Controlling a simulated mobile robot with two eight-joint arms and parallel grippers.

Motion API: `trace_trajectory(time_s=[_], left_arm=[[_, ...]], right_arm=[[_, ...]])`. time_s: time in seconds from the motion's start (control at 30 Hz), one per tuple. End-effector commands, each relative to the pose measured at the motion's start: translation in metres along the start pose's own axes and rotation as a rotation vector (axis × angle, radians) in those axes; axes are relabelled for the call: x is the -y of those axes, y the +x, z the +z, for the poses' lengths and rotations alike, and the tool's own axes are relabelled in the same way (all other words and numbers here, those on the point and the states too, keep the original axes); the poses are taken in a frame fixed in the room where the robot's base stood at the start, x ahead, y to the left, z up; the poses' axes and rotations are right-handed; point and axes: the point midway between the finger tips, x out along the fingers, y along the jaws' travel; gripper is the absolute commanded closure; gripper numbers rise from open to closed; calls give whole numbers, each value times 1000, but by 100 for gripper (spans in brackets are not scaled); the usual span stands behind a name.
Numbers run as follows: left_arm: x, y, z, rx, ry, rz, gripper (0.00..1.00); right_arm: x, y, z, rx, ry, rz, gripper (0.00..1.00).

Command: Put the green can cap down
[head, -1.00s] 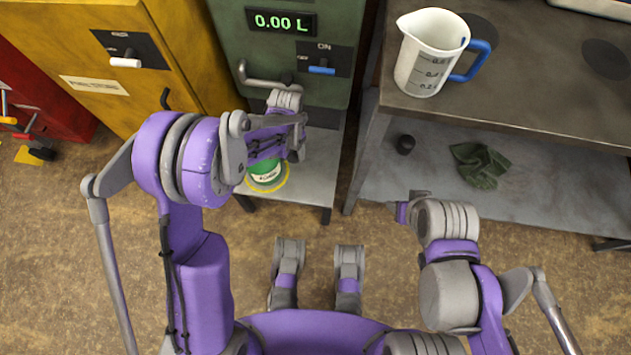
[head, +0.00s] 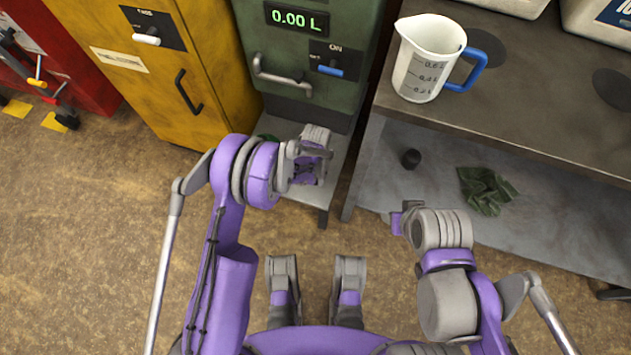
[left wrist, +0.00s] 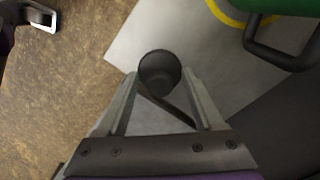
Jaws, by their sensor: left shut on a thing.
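In the left wrist view a dark round cap (left wrist: 159,70) sits between the fingertips of my left gripper (left wrist: 160,82), which is shut on it. The cap is over the grey low stand (left wrist: 140,50), near its edge; I cannot tell whether it touches. The green can (left wrist: 298,60) with its dark handle is at the upper right of that view, apart from the cap. In the head view my left gripper (head: 312,170) is over the stand (head: 336,165), and my arm hides the cap and most of the can. My right gripper (head: 398,218) is beside the workbench; its jaws are unclear.
A yellow ring (left wrist: 230,14) marks the stand by the can. The green dispenser (head: 310,95) reads 0.00 L behind the stand. A measuring jug (head: 422,65) stands on the workbench (head: 510,110).

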Motion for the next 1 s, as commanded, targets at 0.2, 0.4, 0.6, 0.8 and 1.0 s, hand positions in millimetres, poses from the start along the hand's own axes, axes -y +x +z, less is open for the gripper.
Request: trace_trajectory(time_s=[0.2,0.4,0.6,0.8,1.0], left_arm=[[0,24,0,0,-1,0,84],[0,49,0,0,-1,0,84],[0,59,0,0,-1,0,84],[0,60,0,0,-1,0,84],[0,62,0,0,-2,0,14]], right_arm=[[0,6,2,2,0,0,50],[0,13,3,4,0,0,50],[0,15,4,5,0,0,50],[0,16,4,5,0,0,50],[0,19,5,6,0,0,50]])
